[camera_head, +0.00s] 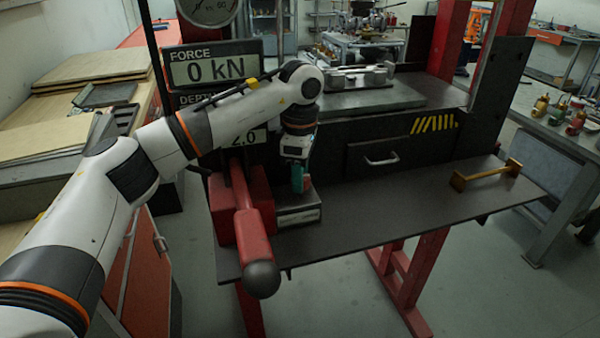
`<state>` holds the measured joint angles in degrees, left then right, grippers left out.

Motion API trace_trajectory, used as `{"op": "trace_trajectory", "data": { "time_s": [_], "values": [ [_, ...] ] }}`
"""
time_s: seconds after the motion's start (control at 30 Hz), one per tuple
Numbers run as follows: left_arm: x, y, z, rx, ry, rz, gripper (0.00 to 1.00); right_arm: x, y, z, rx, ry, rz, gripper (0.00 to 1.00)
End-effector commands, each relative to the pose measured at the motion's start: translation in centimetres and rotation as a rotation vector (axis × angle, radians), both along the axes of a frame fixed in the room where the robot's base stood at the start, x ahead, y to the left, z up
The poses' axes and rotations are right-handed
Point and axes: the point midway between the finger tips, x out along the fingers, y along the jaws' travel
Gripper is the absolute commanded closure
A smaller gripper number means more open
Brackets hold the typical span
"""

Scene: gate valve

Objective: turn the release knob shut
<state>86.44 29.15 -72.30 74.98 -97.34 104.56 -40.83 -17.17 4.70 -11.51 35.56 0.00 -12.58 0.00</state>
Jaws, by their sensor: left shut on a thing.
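My left gripper (298,178) points down at the right side of the red pump (223,212), just above a small grey block (299,216). Its fingers are shut on the release knob (307,184), of which only a small red part shows beside the teal fingertip. The fingers and wrist hide most of the knob, so its turn angle cannot be told. My right gripper does not show.
The pump's red lever with a black ball end (262,279) sticks out toward me. The force display (212,70) reads 0 kN. A brass handle-like bar (486,175) lies on the right of the dark shelf (400,210), whose middle is clear.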

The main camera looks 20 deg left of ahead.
Motion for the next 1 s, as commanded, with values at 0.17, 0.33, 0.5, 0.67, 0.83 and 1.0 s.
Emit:
{"op": "trace_trajectory", "data": {
  "time_s": [0.17,0.33,0.5,0.67,0.83,1.0],
  "values": [
    [0.05,0.03,0.05,0.0,-0.001,-0.092,0.85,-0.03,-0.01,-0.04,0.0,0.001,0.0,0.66],
    [0.06,0.04,0.06,0.0,0.0,-0.23,0.85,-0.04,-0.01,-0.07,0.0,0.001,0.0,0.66],
    [0.06,0.03,0.06,0.0,0.0,-0.391,0.85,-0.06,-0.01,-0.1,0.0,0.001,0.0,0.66],
    [0.08,0.05,0.06,0.0,0.0,-0.543,0.85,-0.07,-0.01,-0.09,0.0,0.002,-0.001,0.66],
    [0.11,0.03,0.1,0.0,-0.001,-0.704,0.85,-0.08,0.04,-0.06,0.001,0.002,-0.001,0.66],
    [0.13,0.01,0.13,0.0,-0.002,-0.865,0.85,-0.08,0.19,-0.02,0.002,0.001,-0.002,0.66]
  ]
}}
